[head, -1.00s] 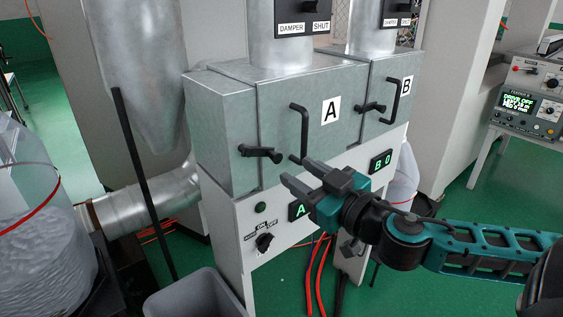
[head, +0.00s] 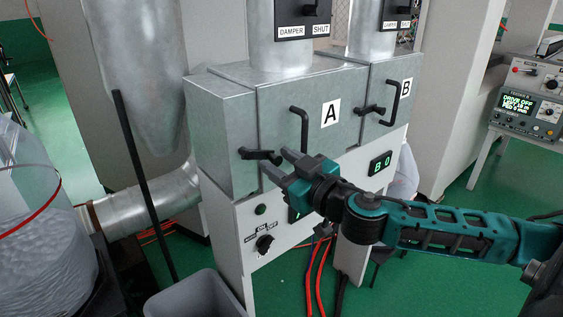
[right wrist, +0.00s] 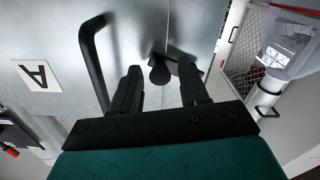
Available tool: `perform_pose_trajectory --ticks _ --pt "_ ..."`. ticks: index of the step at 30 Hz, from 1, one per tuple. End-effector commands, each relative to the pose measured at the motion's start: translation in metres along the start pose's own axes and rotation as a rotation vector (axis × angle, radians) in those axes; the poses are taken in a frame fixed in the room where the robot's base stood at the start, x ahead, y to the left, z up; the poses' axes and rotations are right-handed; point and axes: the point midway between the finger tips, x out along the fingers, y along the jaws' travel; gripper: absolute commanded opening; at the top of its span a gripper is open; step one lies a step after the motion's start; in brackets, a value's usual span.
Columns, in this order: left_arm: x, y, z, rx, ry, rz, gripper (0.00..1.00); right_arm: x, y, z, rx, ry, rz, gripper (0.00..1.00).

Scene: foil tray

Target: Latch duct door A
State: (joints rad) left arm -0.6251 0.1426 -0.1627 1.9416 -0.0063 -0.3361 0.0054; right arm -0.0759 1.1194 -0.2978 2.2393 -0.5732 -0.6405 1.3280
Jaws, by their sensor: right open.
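Duct door A (head: 280,125) is a grey metal panel marked A, and it looks flush with its box. Its black bar handle (head: 304,130) stands upright and also shows in the right wrist view (right wrist: 92,60). The black latch lever (head: 258,154) sits at the door's left edge, lying about level. My right gripper (head: 277,162) is open and empty, just right of and slightly below the latch. In the right wrist view, the latch's round black end (right wrist: 160,74) appears between the two fingers, beyond their tips; contact cannot be told. My left gripper is out of view.
Door B (head: 388,105), with its own handle and latch, adjoins at right. A control panel with a black knob (head: 264,243) lies below door A. A thin black pole (head: 145,190), a grey bin (head: 193,300) and a clear bag (head: 35,230) stand left.

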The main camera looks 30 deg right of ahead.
Motion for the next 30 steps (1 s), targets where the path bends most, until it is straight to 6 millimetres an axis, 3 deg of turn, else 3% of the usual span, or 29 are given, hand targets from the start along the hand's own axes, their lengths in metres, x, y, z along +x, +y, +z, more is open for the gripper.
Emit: perform_pose_trajectory --ticks 8,21,30 --pt "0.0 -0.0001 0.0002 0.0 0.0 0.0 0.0 0.0003 -0.0002 0.0001 0.0 0.0 0.0 0.42" --pt "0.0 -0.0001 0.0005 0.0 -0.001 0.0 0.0 0.0002 -0.0002 -0.0001 0.0 0.0 -0.001 0.0" --pt "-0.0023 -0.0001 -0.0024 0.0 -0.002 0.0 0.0 0.0003 0.0013 -0.0031 -0.032 0.0 0.001 0.0"
